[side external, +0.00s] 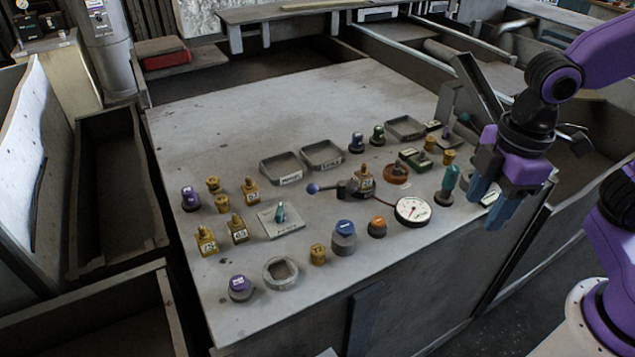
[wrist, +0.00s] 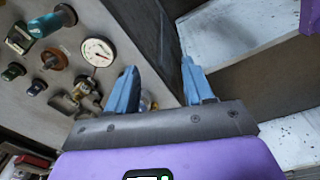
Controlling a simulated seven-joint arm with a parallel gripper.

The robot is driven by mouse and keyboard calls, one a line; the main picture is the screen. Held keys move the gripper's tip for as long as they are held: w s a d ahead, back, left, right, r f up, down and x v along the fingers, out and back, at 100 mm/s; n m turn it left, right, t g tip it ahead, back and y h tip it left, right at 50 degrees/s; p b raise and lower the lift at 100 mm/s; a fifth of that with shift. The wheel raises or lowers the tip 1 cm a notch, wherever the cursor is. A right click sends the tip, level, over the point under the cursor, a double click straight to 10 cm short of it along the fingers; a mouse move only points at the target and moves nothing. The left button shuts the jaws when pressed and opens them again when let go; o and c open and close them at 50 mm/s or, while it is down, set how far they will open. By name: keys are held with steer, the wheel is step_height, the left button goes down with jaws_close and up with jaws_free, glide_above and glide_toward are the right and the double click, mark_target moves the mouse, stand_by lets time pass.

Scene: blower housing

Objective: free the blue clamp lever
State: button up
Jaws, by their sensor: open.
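The clamp lever, a short dark bar with a blue ball end (side external: 313,188), points left from a dark clamp body (side external: 347,189) in the middle of the bench in the side view. A tagged brass block (side external: 363,181) stands right against the clamp; whether it is gripped there I cannot tell. My gripper (side external: 492,199), with blue fingers, is open and empty near the bench's right edge, well to the right of the lever. In the wrist view my gripper (wrist: 161,88) shows its fingers apart with nothing between them. The clamp and brass block (wrist: 82,100) lie left of the fingers there; the blue ball is not clear.
A dial gauge (side external: 412,210) and an orange-topped knob (side external: 377,227) stand near the clamp, with a blue-topped knob (side external: 344,237) in front. A teal-handled part (side external: 449,182) stands between gripper and clamp. Trays (side external: 322,154) lie behind.

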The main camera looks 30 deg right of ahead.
steer(key=w+a+r+n+t, duration=0.1)
steer(key=w+a+r, duration=0.1)
steer(key=w+a, duration=0.4)
steer(key=w+a+r+n, duration=0.2)
steer(key=w+a, duration=0.2)
steer(key=w, duration=0.5)
steer(key=n, duration=0.1)
glide_toward(313, 185)
steer(key=shift+t, duration=0.4)
steer(key=f, duration=0.6)
steer(key=w+f, duration=0.1)
steer(key=f, duration=0.2)
steer(key=shift+a+f, duration=0.1)
steer(key=shift+f, duration=0.15)
jaws_close()
